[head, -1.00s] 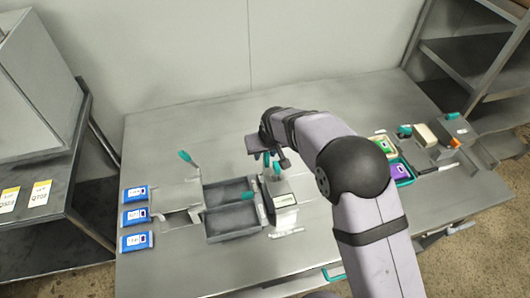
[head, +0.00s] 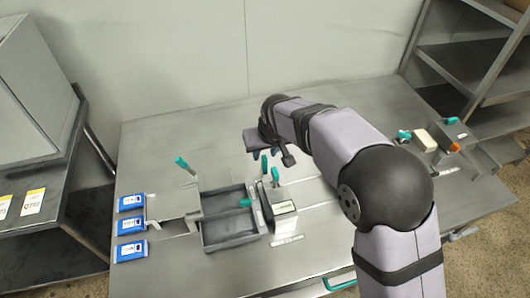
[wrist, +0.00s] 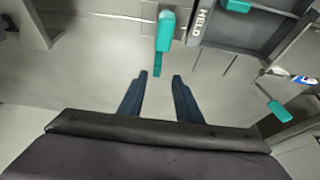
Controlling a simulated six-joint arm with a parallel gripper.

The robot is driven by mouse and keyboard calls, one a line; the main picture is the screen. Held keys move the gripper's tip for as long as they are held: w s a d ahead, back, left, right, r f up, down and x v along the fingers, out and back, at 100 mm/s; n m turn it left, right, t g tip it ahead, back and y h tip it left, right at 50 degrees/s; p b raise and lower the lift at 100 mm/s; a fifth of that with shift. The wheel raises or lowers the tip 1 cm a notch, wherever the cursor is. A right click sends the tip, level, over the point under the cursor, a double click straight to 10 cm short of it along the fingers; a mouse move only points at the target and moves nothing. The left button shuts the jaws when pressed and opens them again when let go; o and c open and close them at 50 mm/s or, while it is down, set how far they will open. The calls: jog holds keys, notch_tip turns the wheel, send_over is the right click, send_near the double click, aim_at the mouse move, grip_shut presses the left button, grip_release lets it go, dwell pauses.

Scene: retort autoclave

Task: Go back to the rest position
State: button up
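My gripper (wrist: 160,82) is open in the wrist view, with its two dark fingers apart and nothing between them. In the head view my gripper (head: 270,154) hangs above the steel table (head: 330,225), behind the teal-handled fixture. A teal lever (wrist: 165,32) is just beyond the fingertips in the wrist view, apart from them. My arm reaches in from the lower right of the head view.
A grey two-part tray (head: 230,240), a small device (head: 284,215) with teal levers and several blue pouches (head: 131,226) stand on the table. More fixtures (head: 440,138) stand at the right. A shelf rack (head: 470,50) is behind them. The table's back left is clear.

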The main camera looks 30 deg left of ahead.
jog(key=d+r+m+g+h, duration=0.15)
jog(key=d+m, duration=0.25)
jog(key=d, duration=2.2)
jog(key=s+d+f+m+g+h, duration=0.1)
jog(key=s+d+m, duration=0.4)
jog(key=s+d, duration=1.1)
jog(key=shift+s+d+f+g+h+p, duration=0.15)
jog(key=shift+d+f+g+h+p, duration=0.3)
jog(key=shift+f, duration=0.4)
